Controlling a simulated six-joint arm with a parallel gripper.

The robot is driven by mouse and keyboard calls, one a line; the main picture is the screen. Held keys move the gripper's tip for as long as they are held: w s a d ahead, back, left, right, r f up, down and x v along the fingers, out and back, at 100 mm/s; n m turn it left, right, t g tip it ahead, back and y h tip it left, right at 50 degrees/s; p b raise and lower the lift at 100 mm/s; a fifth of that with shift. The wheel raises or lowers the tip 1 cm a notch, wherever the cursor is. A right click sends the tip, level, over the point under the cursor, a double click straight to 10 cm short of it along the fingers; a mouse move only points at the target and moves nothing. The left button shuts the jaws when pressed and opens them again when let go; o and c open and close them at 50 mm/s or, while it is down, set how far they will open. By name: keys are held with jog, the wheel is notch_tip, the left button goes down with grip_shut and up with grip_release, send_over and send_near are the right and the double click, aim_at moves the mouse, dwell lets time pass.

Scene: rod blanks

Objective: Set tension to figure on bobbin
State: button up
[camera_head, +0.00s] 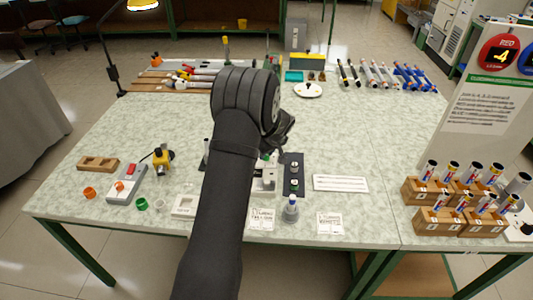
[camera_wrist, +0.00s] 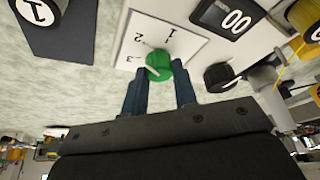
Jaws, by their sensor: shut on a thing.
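In the wrist view, a green knob (camera_wrist: 158,66) sits on a white dial plate (camera_wrist: 185,42) marked 1, 2 and 3. My gripper (camera_wrist: 160,78) is shut on the green knob, with one dark blue finger on each side. A pale pointer on the knob slants to the upper left; I cannot tell exactly which figure it meets. A bobbin (camera_wrist: 38,10) with a white top marked 1 stands on a dark strip at the upper left. In the head view, the dark strip (camera_head: 293,188) shows right of the white machine (camera_head: 264,184); my arm hides my fingertips.
Beside the dial are a display (camera_wrist: 228,18) reading 00 and a black knob (camera_wrist: 219,77). A yellow thread spool (camera_wrist: 306,18) is close by at the right. In the head view, a white card (camera_head: 340,183) lies on the table, and wooden racks (camera_head: 432,222) stand at the right.

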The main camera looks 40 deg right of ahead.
jog(key=shift+f, duration=0.1)
dwell(0.3)
jog(key=o, duration=1)
jog(key=v, duration=1.7)
jog(key=shift+r, duration=0.3)
jog(key=shift+d, duration=0.15)
jog(key=x, duration=1.7)
jog(key=shift+f, duration=0.25)
jog(key=shift+r, duration=0.1)
